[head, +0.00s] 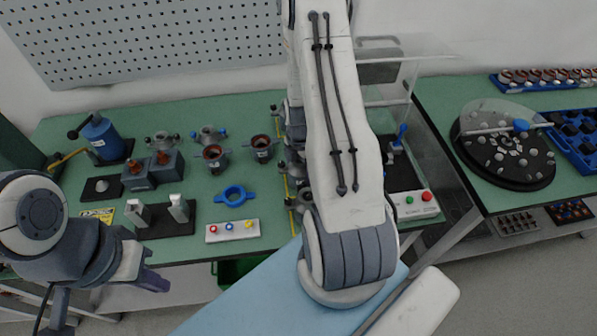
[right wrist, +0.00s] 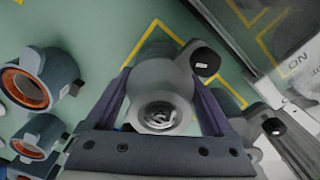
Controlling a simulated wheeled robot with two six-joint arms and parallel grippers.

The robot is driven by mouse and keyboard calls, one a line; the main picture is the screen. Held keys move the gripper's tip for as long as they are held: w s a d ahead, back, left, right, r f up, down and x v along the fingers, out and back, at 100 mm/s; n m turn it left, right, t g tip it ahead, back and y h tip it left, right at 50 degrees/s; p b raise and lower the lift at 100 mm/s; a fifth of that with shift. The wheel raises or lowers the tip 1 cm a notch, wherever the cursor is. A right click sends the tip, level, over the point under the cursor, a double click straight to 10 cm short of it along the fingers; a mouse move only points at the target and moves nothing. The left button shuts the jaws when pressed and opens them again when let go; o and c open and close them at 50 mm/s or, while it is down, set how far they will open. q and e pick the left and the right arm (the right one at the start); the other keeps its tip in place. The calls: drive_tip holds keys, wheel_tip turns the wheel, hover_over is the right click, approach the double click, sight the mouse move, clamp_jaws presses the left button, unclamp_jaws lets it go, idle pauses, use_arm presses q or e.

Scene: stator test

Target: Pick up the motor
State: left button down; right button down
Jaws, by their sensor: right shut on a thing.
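A grey motor (right wrist: 160,78) with a round metal shaft end and a dark connector at its side fills the middle of the right wrist view. My right gripper (right wrist: 165,98) is shut on it, with one purple finger on each side. Yellow lines on the green table show behind the motor; I cannot tell whether it touches the table. In the head view my right arm hides the right gripper. Similar grey motors (head: 291,166) stand in a column just left of that arm. My left gripper (head: 150,279) is at the front left edge of the table, seen from the side, its finger gap unclear.
Right of my arm are a clear-walled test stand (head: 405,178) and a round dark turntable (head: 505,150). A second motor (right wrist: 262,125) is close to the right finger.

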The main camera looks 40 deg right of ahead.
drive_tip(key=shift+r, duration=0.15)
wheel_tip(320, 180, up, 28)
drive_tip(key=b, duration=0.2)
idle(0.3)
